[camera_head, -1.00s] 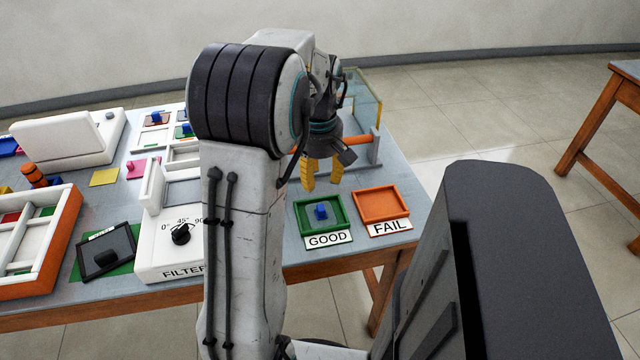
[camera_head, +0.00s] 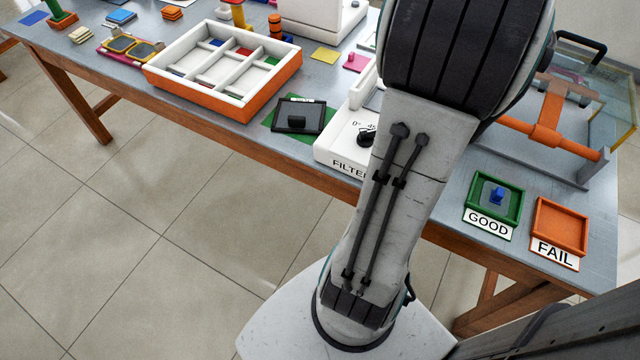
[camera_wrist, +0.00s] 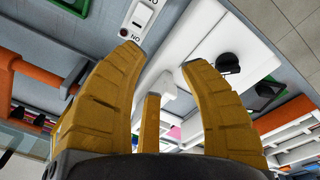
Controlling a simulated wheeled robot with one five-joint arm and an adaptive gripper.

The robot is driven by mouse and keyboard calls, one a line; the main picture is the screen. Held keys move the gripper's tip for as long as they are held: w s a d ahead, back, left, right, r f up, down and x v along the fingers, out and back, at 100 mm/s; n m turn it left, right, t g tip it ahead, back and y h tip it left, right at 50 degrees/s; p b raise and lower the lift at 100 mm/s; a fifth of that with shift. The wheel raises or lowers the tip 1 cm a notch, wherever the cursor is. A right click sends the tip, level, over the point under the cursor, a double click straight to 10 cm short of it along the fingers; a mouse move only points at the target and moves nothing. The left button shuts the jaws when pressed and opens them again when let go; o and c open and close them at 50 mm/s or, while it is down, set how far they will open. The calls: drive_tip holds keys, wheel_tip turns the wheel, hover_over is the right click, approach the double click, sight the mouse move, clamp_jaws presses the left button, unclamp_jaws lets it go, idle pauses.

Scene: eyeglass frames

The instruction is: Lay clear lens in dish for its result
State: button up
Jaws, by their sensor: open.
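The clear lens, with a blue knob (camera_head: 496,196), lies in the green GOOD dish (camera_head: 517,211) at the table's right end. The orange FAIL dish (camera_head: 561,228) beside it is empty. My gripper (camera_wrist: 158,55) shows in the wrist view with its yellow fingers spread apart and nothing between them. The white filter unit (camera_wrist: 190,45) with its black knob is in the background of that view. In the head view my gripper is hidden behind my own arm.
An orange-sided compartment tray (camera_head: 262,96) stands at the table's front edge. A dark tablet (camera_head: 298,115) lies beside the white FILTER box (camera_head: 335,150). A glass-sided case (camera_head: 600,80) with an orange bar stands behind the dishes.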

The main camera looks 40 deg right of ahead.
drive_tip(key=w+a+n+t, duration=0.15)
drive_tip(key=w+a, duration=0.25)
drive_tip(key=a, duration=0.7)
drive_tip(key=w+a+n, duration=0.2)
drive_tip(key=w+a, duration=0.2)
drive_tip(key=a, duration=0.7)
drive_tip(key=s+a+y, duration=0.1)
drive_tip(key=s+a, duration=0.2)
drive_tip(key=a, duration=0.5)
drive_tip(key=shift+s+a+f+n+t, duration=0.25)
drive_tip(key=shift+s+f+n+t, duration=0.1)
drive_tip(key=shift+t, duration=0.1)
drive_tip(key=w+p+v, duration=0.2)
drive_tip(key=p+v, duration=0.7)
drive_tip(key=v, duration=0.1)
drive_tip(key=shift+d+r+t+p, duration=0.2)
drive_tip(key=shift+r+t+p, duration=0.1)
drive_tip(key=shift+r+p, duration=0.15)
drive_tip(key=shift+w, duration=0.1)
